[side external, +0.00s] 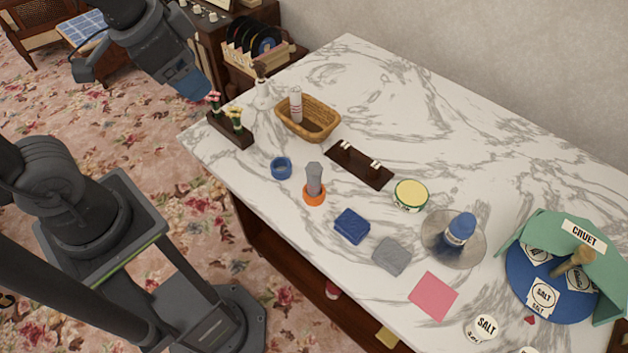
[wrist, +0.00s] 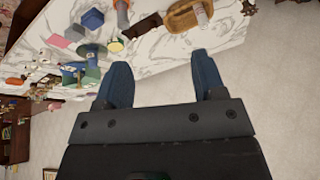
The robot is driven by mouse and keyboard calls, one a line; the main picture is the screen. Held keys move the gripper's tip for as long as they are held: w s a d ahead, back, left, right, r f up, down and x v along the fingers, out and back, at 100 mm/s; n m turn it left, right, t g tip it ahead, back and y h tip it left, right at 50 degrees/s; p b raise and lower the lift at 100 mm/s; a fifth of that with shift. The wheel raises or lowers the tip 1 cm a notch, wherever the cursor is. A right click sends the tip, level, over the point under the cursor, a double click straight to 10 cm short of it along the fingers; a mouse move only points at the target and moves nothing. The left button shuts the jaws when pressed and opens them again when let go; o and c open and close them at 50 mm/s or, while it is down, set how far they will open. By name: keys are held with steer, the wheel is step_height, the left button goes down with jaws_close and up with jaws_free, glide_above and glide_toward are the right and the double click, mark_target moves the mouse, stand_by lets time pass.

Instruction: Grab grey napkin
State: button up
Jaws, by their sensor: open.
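The grey napkin (side external: 391,256) lies flat and folded on the white marble table, between a dark blue folded cloth (side external: 352,227) and a pink square (side external: 433,296). In the wrist view it seems to be the small grey patch (wrist: 76,32) near the upper left, between blue and pink. My gripper (side external: 197,86) is raised at the far left end of the table, well away from the napkin. In the wrist view its two blue fingers (wrist: 163,68) are spread apart with nothing between them.
A flower stand (side external: 232,131) and wicker basket (side external: 308,118) are near my gripper. A grey object in an orange ring (side external: 314,190), a silver plate with a blue-topped jar (side external: 454,236) and a yellow-lidded tin (side external: 411,194) stand around the napkin. The table's back middle is clear.

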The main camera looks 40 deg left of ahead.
steer(key=w+d+f+m+g, duration=0.3)
steer(key=w+d+f+m, duration=0.25)
steer(key=w+m, duration=0.35)
steer(key=m+g, duration=0.2)
steer(key=m, duration=0.7)
glide_toward(314, 178)
steer(key=w+a+r, duration=0.1)
steer(key=shift+w+f, duration=0.15)
step_height(314, 178, down, 13)
steer(key=shift+f, duration=0.1)
steer(key=c, duration=1)
